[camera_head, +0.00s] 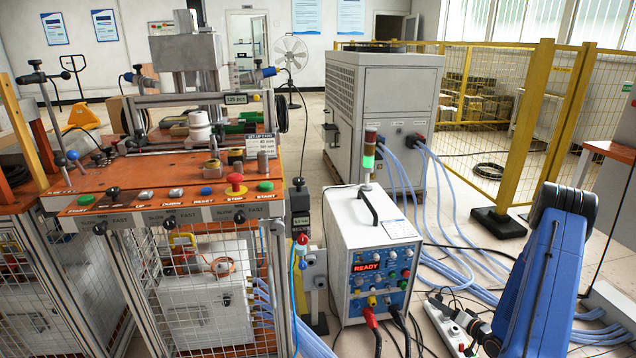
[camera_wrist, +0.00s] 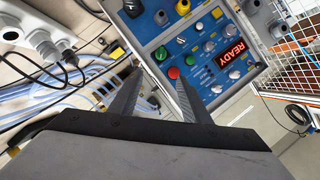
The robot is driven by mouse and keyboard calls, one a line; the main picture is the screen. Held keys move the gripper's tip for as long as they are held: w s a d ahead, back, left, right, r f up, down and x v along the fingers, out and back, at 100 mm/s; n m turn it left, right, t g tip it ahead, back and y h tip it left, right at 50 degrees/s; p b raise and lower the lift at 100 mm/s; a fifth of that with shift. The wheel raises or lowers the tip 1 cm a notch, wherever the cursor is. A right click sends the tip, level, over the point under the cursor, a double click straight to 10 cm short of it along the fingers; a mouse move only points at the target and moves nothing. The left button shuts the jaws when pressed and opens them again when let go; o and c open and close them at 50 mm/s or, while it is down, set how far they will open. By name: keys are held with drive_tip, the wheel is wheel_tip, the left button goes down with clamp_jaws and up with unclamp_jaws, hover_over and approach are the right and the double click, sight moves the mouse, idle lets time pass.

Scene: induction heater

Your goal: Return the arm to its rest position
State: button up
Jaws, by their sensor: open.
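In the wrist view my gripper (camera_wrist: 156,76) has its two dark fingers spread apart with nothing between them. The fingers point towards the blue control panel of the induction heater (camera_wrist: 212,62), which appears tilted, with a lit red READY display (camera_wrist: 233,53). A gap seems to remain, but I cannot tell its exact size. In the head view my blue arm (camera_head: 545,285) is folded at the lower right, with its elbow up. My fingers cannot be made out there. The white heater cabinet (camera_head: 345,240) stands left of the arm, its READY display (camera_head: 367,267) lit.
A white power strip (camera_head: 446,322) with cables lies by my arm, and also shows in the wrist view (camera_wrist: 45,47). Pale blue hoses (camera_head: 452,232) run across the floor to the grey chiller (camera_head: 375,95). An orange bench (camera_head: 130,183) stands left and a yellow fence (camera_head: 520,125) behind.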

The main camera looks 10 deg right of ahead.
drive_tip(key=w+a+r+n+g+h, duration=0.1)
drive_tip(key=w+r+n+h, duration=0.1)
drive_tip(key=r, duration=0.6)
drive_tip(key=w+r+n+g+h, duration=0.1)
drive_tip(key=w+r+g+h, duration=0.15)
drive_tip(key=r, duration=0.55)
drive_tip(key=s+a+r+g+h, duration=0.1)
drive_tip(key=s+a+r, duration=0.25)
drive_tip(key=r, duration=0.55)
drive_tip(key=s+a+r+g+h, duration=0.1)
drive_tip(key=s+a+r+h, duration=0.2)
drive_tip(key=r, duration=0.5)
drive_tip(key=s+a+r+g+y, duration=0.1)
drive_tip(key=s+a+r, duration=0.35)
drive_tip(key=s, duration=0.25)
drive_tip(key=s+a+r+g, duration=0.1)
drive_tip(key=s+a+r, duration=0.3)
drive_tip(key=s+a, duration=0.15)
drive_tip(key=s+a+r+n+g+y, duration=0.1)
drive_tip(key=s+a, duration=0.4)
drive_tip(key=s, duration=0.6)
drive_tip(key=s+a+r+n+y, duration=0.1)
drive_tip(key=s+a+y, duration=0.1)
drive_tip(key=s+a, duration=0.4)
drive_tip(key=s, duration=0.5)
drive_tip(key=shift+s+a+r+n+g, duration=0.2)
drive_tip(key=shift+s+r+n+g, duration=0.05)
drive_tip(key=shift+r+n+g, duration=0.15)
